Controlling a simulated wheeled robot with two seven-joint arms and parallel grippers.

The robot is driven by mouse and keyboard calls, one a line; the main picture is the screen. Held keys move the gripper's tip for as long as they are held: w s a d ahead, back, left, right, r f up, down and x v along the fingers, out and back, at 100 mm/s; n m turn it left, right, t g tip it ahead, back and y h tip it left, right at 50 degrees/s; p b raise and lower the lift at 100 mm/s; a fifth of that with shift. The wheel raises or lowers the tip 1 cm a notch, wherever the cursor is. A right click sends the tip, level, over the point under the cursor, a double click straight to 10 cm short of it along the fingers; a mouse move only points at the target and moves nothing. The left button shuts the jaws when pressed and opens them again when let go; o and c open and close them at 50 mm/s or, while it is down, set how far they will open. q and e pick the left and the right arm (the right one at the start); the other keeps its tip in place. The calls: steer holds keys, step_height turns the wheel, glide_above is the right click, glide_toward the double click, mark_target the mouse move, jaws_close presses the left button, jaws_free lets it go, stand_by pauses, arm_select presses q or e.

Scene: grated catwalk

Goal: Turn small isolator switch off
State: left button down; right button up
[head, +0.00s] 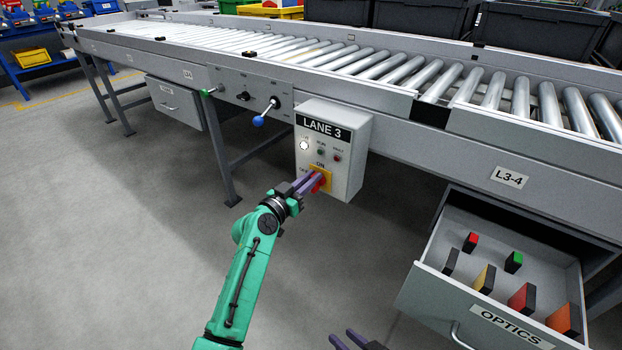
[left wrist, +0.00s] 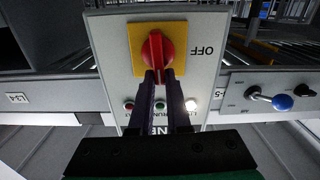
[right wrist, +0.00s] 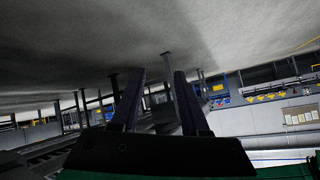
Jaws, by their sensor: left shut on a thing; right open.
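The small isolator switch is a red rotary handle (head: 321,183) on a yellow plate (left wrist: 137,40), low on the grey LANE 3 box (head: 352,165). ON is printed above the plate and OFF at its left in the head view. The left wrist view is upside down and shows the handle (left wrist: 154,48) upright, in line with the fingers, with OFF to its side. My left gripper (head: 309,184) is shut on the handle, its fingers along both sides. My right gripper (head: 348,341) is open and empty at the bottom edge of the head view, away from the box.
The box hangs on a roller conveyor (head: 340,58). A lit white lamp (head: 304,144) and small green and red ones sit above the switch. Left of the box is a blue-knobbed lever (head: 258,121). An open OPTICS drawer (head: 505,325) with several blocks juts out at right.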

arm_select(q)
steer(key=n, duration=0.3)
steer(key=shift+w+a+f+n, duration=0.1)
steer(key=shift+w+a+n, duration=0.15)
steer(key=shift+a+n, duration=0.05)
steer(key=f+n, duration=0.1)
steer(key=n, duration=0.3)
steer(key=a+n+p, duration=0.1)
steer(key=n, duration=0.4)
steer(key=w+f+n, duration=0.1)
steer(key=n, duration=0.3)
steer(key=shift+a+f+n+p, duration=0.15)
steer(key=shift+f+n+p, duration=0.15)
steer(key=shift+p, duration=0.1)
arm_select(e)
steer(key=d+g, duration=0.1)
steer(key=d+r+h, duration=0.1)
steer(key=d+g, duration=0.1)
steer(key=shift+s+d+r+g+h, duration=0.3)
steer(key=shift+s+d, duration=0.05)
steer(key=shift+w+d+r, duration=0.1)
arm_select(q)
steer(key=c, duration=0.9)
jaws_free()
steer(key=shift+s, duration=0.1)
steer(key=shift+r, duration=0.1)
